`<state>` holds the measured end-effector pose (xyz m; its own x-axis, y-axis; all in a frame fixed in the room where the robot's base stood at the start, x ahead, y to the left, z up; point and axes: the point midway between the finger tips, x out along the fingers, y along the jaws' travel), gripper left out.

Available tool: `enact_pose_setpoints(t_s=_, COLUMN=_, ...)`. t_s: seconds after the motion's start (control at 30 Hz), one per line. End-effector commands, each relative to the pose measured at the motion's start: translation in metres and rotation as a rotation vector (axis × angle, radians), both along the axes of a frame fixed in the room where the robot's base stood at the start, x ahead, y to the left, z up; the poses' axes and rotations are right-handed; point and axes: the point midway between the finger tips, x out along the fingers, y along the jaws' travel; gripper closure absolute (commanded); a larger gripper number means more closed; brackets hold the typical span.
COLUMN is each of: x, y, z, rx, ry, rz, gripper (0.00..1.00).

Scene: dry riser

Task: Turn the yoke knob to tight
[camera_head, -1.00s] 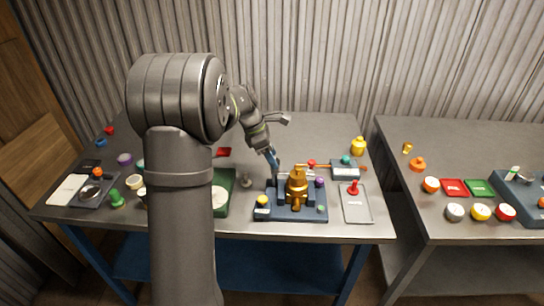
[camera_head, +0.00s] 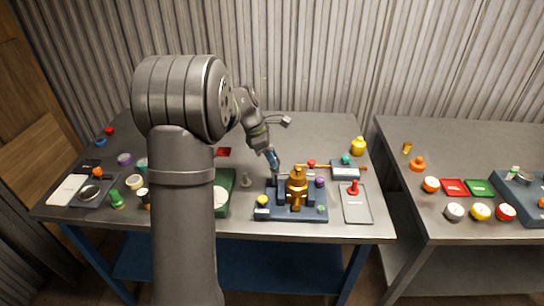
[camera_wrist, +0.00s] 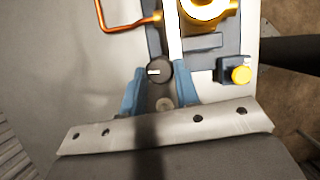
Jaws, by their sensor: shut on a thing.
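The yoke knob, a dark round knob (camera_wrist: 160,70) with a short white mark, sits at the near end of a pale bar in the wrist view. The mark lies nearly level across that picture. My gripper (camera_wrist: 161,82) has its two blue fingers on either side of the knob and is shut on it. In the head view my gripper (camera_head: 274,163) reaches down at the back left of the brass valve body (camera_head: 297,186) on its blue base (camera_head: 290,213). The knob is too small or hidden to make out there.
A yellow knob (camera_wrist: 241,75) stands right of my fingers, and a copper pipe (camera_wrist: 128,25) runs at upper left. A green tray (camera_head: 229,180) and a small grey peg (camera_head: 246,180) stand left of the fixture. A grey tray (camera_head: 356,207) with a red-handled piece lies right.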

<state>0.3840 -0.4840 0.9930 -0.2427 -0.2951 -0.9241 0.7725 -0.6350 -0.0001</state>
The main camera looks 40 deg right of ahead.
Motion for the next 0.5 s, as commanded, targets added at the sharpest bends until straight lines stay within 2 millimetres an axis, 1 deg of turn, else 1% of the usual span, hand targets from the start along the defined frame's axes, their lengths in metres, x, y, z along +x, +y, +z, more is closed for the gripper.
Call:
enact_pose_setpoints(t_s=0.27, x=0.0017, y=-0.0019, z=0.0002, rx=-0.001, ry=0.001, rz=-0.193, gripper=0.94)
enact_pose_setpoints(t_s=0.5, x=0.0029, y=-0.0036, z=0.0001, rx=0.000, ry=0.001, rz=-0.420, gripper=0.94)
